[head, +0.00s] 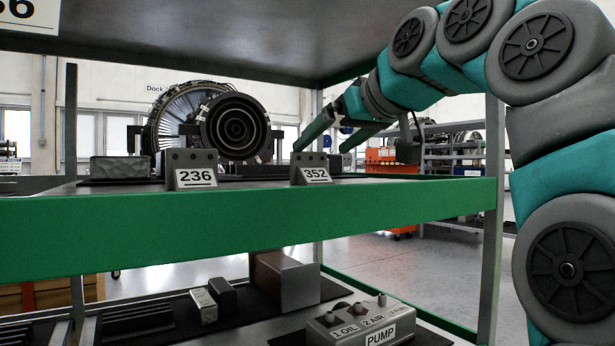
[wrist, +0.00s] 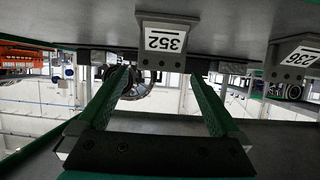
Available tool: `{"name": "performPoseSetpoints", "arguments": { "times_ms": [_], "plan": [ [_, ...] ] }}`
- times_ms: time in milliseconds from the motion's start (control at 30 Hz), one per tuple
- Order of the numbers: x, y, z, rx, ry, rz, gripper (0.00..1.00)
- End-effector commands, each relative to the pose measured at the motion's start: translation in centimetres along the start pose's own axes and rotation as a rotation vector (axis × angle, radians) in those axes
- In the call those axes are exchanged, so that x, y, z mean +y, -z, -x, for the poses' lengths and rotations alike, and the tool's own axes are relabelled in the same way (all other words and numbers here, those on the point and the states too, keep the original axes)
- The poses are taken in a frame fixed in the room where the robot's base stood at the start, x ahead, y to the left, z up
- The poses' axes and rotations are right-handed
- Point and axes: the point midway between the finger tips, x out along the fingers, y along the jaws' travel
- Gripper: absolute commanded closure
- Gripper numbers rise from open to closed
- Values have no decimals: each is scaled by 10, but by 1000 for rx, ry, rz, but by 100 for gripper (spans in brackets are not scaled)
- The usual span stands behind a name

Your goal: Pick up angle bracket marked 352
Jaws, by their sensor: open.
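The grey angle bracket marked 352 (head: 309,160) stands upright on the green-edged shelf (head: 250,215), its white label facing me. In the wrist view the bracket marked 352 (wrist: 166,60) shows upside down, just past the fingertips and between their lines. My gripper (head: 320,148) has two green fingers and reaches in from the right above the shelf, close to this bracket. In the wrist view my gripper (wrist: 161,72) is open with nothing between the fingers. I cannot tell the exact gap between fingertips and bracket.
A similar bracket marked 236 (head: 194,169) stands to the left. A grey block (head: 120,168) lies farther left. Another shelf (head: 200,40) hangs overhead, and metal posts (head: 491,210) bound the rack. Below sits a pump box (head: 362,322). A turbofan (head: 215,122) stands behind.

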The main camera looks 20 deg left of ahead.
Motion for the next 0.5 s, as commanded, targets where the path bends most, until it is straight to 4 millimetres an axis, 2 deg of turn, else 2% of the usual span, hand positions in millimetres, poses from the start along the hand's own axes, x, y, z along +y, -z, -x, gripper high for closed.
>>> {"name": "performPoseSetpoints", "arguments": {
  "times_ms": [167,500],
  "plan": [
    [0,-1,-14,-1,0,0,0],
    [-3,-4,-57,-2,1,0,0]
  ]
}}
